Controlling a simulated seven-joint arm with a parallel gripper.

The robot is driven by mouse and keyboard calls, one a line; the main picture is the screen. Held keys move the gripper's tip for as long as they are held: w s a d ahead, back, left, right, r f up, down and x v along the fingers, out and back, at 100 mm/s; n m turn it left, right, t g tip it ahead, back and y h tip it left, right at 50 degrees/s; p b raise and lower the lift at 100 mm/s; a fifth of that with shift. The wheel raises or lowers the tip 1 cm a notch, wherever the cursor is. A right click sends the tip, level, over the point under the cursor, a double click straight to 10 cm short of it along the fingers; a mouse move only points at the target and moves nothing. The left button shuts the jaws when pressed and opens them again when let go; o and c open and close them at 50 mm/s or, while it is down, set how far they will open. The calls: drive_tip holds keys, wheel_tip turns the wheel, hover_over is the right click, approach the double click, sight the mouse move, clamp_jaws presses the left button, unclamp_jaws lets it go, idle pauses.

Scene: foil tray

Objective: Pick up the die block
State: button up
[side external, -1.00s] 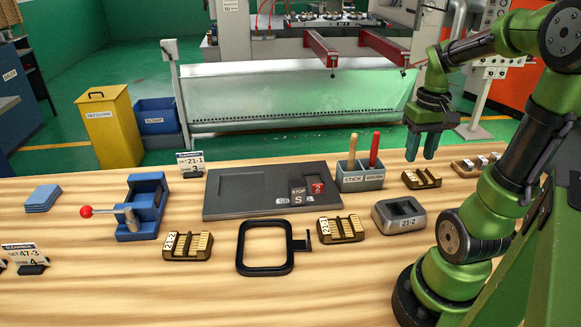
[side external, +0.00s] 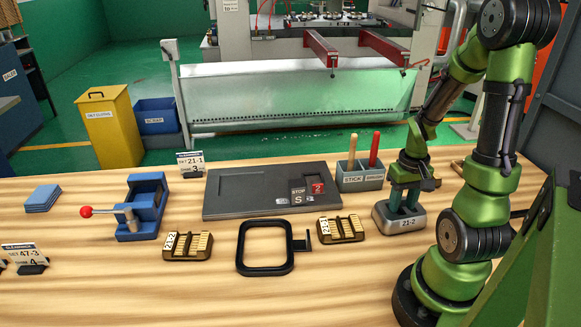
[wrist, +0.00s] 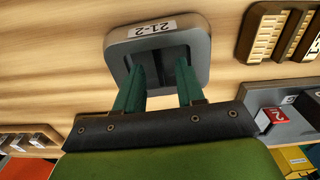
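The die block, which I take to be the grey rounded block labelled 21-2 (side external: 384,219), sits on the wooden table at the right. In the wrist view the die block (wrist: 118,38) shows its label and a dark recess in its top. My gripper (side external: 404,208) is directly over it, pointing down. In the wrist view my gripper (wrist: 159,68) has its two green fingers apart, with the tips at or inside the recess. Whether they touch its walls I cannot tell. The die block rests on the table.
Brass slotted blocks (side external: 342,228) (side external: 187,246) and a black frame (side external: 240,262) lie to the left. A dark tray (side external: 240,206) is behind them, beside a grey holder (side external: 361,184) with two sticks. A blue clamp (side external: 147,205) stands further left. Bare table lies in front.

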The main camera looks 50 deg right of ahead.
drive_tip(key=shift+f, duration=0.9)
clamp_jaws()
drive_tip(key=shift+d+r, duration=0.1)
idle(0.7)
